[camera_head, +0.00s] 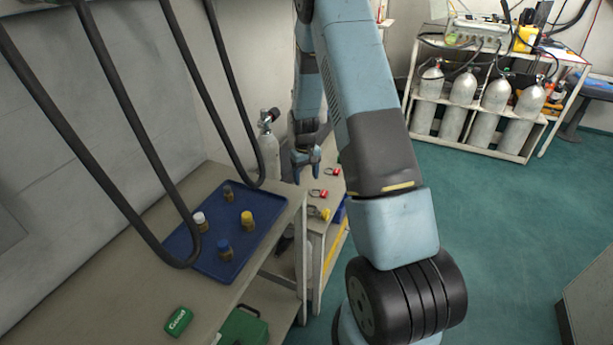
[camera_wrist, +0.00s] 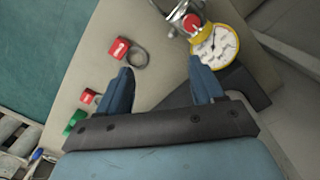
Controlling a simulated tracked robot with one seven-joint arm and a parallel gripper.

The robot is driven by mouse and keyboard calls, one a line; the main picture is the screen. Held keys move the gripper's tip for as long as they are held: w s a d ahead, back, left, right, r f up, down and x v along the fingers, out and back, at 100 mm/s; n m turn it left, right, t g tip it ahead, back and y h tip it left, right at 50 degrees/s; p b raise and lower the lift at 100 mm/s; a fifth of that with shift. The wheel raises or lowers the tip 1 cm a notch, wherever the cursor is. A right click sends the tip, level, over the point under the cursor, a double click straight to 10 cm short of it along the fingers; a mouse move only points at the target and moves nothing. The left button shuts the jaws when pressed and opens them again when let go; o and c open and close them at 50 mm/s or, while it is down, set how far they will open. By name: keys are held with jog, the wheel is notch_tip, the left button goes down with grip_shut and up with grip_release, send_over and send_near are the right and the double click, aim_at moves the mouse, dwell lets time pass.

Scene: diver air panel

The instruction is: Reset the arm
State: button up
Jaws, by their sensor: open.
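My gripper (camera_head: 306,160) hangs over the narrow bench beyond the nearer bench, at the end of my blue-grey arm. In the wrist view my gripper (camera_wrist: 160,88) has its two blue fingers wide apart with nothing between them. A red padlock (camera_wrist: 120,48) with a grey shackle lies on the bench just past the left finger. A yellow-rimmed gauge (camera_wrist: 217,46) sits past the right finger, beside a red-capped metal fitting (camera_wrist: 190,22). In the head view red padlocks (camera_head: 318,194) lie on the bench below my gripper.
A blue tray (camera_head: 262,208) with several small capped bottles lies on the near bench, beside a green box (camera_head: 178,321). Black hoses (camera_head: 130,135) hang over that bench. A grey cylinder (camera_head: 269,155) stands near my gripper. A rack of cylinders (camera_head: 425,98) stands far right; the green floor (camera_head: 510,200) is open.

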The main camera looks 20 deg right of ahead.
dwell(0.5)
jog(key=s+a+r+t, duration=0.1)
jog(key=s+r, duration=0.3)
jog(key=r, duration=0.6)
jog(key=s+a+r+t, duration=0.1)
jog(key=s+a+r, duration=0.15)
jog(key=r, duration=0.65)
jog(key=s+a+r+t, duration=0.1)
jog(key=s+r, duration=0.4)
jog(key=r, duration=0.5)
jog(key=s+a+r+t, duration=0.1)
jog(key=s+r, duration=0.3)
jog(key=s, duration=0.3)
jog(key=s+a+r+t, duration=0.1)
jog(key=s+r, duration=0.3)
jog(key=s, duration=0.4)
jog(key=s+a+r+m+t, duration=0.1)
jog(key=s+r, duration=0.2)
jog(key=s, duration=0.5)
jog(key=shift+s+r, duration=0.15)
jog(key=shift+r, duration=0.25)
jog(key=shift+c, duration=0.4)
